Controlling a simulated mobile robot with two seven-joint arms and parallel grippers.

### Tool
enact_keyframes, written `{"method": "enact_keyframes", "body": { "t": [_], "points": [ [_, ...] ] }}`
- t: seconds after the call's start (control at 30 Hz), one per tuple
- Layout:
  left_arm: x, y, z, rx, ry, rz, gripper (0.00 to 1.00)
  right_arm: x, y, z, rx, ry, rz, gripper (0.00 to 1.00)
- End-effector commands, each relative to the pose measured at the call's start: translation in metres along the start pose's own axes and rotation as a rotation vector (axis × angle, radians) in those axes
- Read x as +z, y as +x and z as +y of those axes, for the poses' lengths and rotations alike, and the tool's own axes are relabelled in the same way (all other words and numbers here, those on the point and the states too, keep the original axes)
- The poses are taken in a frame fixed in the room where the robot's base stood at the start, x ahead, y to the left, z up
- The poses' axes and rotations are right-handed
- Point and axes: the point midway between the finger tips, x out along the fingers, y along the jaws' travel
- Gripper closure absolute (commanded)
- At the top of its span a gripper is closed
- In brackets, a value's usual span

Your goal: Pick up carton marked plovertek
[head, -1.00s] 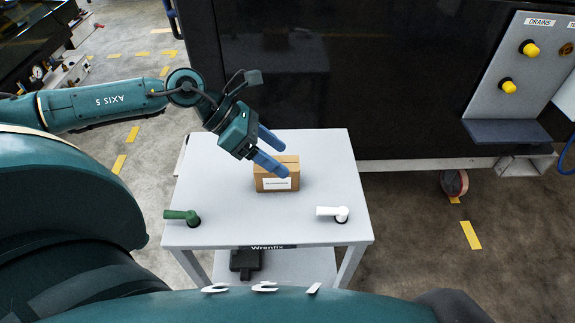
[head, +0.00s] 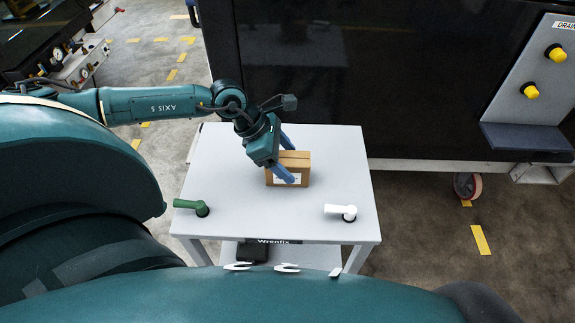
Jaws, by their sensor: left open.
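A small brown cardboard carton (head: 301,171) with a white label on its front stands upright on the grey trolley top (head: 240,225). The print on the label is too small to read, and a finger partly covers it. My left gripper (head: 287,160) is open, its two blue fingers around the carton's left part, one in front and one behind. I cannot tell whether either finger touches it. My right gripper is not in view.
A green handle (head: 190,206) lies at the trolley's front left and a white handle (head: 341,211) at its front right. A dark cabinet (head: 420,90) stands behind the trolley. A panel with yellow knobs (head: 555,53) is at the right.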

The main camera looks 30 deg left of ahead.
Motion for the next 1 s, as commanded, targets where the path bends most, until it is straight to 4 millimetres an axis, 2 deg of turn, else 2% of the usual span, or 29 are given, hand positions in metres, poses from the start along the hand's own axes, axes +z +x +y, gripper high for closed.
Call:
{"method": "enact_keyframes", "body": {
  "t": [0.1,0.2,0.43,1.0],
  "points": [
    [0.001,0.017,0.0,-0.001,0.0,-0.002,0.29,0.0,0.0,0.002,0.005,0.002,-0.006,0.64],
    [0.0,0.025,0.0,0.0,0.0,-0.002,0.29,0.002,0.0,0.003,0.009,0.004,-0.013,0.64],
    [0.0,0.027,0.0,0.001,0.0,-0.001,0.29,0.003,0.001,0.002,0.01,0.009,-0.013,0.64],
    [0.0,0.026,0.0,0.001,0.0,-0.001,0.75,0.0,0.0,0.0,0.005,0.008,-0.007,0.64]
  ]
}}
